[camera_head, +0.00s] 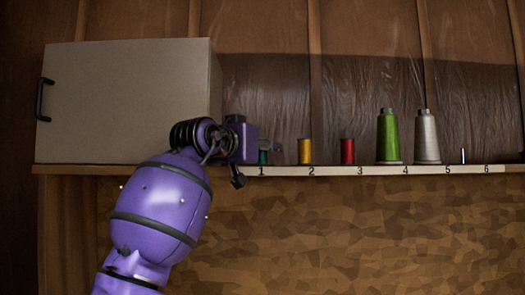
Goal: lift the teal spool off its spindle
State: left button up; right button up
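The teal spool (263,157) stands at position 1 on the shelf, mostly hidden behind my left gripper; only a small teal part shows. My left gripper (262,158) is at the spool, with one dark finger part across its upper side and another dark part hanging lower left. I cannot tell whether the fingers touch the spool or how far apart they are. The spindle under the teal spool is hidden. My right gripper is not in view.
A closed beige cabinet (125,100) stands left of position 1. Yellow (305,151), red (347,151), green (388,137) and grey (426,137) spools stand to the right along the numbered shelf edge (330,171). A bare spindle (462,155) stands between labels 5 and 6.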

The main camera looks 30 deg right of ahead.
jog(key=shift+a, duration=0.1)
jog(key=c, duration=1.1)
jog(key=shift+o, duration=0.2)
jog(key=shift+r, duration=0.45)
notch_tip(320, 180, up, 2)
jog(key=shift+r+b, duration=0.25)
jog(key=shift+b, duration=0.1)
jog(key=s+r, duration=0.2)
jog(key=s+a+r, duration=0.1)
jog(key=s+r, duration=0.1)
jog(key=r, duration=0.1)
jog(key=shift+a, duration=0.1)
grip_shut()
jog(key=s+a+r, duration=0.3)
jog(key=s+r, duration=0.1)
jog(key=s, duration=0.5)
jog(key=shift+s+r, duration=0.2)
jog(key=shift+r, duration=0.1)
